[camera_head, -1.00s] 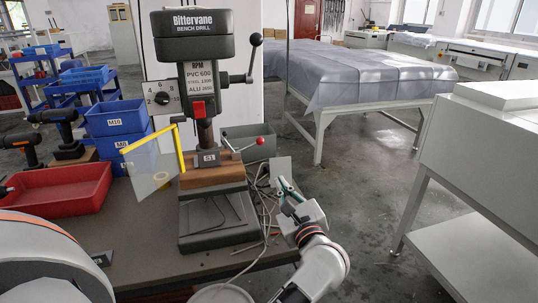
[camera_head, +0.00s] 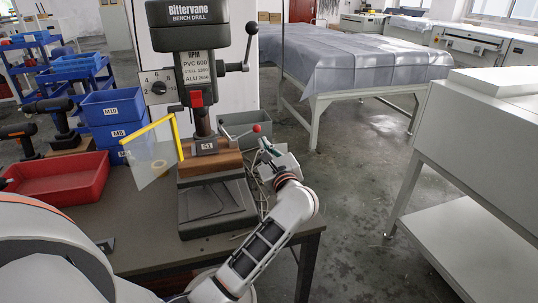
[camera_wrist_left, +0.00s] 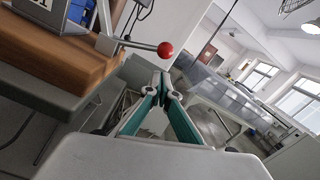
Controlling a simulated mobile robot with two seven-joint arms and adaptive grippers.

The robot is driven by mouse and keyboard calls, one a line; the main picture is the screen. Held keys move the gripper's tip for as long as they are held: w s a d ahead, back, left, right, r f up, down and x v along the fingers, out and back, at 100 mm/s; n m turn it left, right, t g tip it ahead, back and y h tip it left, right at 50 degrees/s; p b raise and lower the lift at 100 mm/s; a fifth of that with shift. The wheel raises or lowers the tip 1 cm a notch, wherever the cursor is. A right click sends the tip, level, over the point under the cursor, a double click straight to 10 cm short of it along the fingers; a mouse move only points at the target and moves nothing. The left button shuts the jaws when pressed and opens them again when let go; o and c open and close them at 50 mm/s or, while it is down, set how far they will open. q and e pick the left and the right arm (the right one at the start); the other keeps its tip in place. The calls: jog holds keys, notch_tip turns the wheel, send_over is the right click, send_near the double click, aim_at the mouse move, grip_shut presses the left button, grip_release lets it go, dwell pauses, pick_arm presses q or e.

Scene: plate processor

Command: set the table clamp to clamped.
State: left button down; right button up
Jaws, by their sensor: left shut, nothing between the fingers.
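The table clamp lever ends in a red ball knob (camera_head: 257,128) and sits at the right side of the wooden block (camera_head: 215,165) on the bench drill. The lever also shows in the left wrist view (camera_wrist_left: 128,43), running out to its red ball at the right. My left gripper (camera_head: 264,143) is just below and right of the knob in the head view. In the left wrist view its teal fingers (camera_wrist_left: 161,88) meet at the tips with nothing between them. The red ball appears beyond the fingertips, apart from them in the picture. My right gripper is not in view.
The drill (camera_head: 196,40) stands on a dark bench (camera_head: 150,225). A yellow-edged clear guard (camera_head: 152,150) is at its left, with a red tray (camera_head: 60,178) and blue bins (camera_head: 114,110) beyond. A grey bin (camera_head: 240,125) stands behind the lever. Loose cables lie near the gripper.

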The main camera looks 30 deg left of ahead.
pick_arm(q)
jog(key=shift+s+a+r, duration=0.15)
jog(key=shift+a+r, duration=0.15)
jog(key=shift+r, duration=0.4)
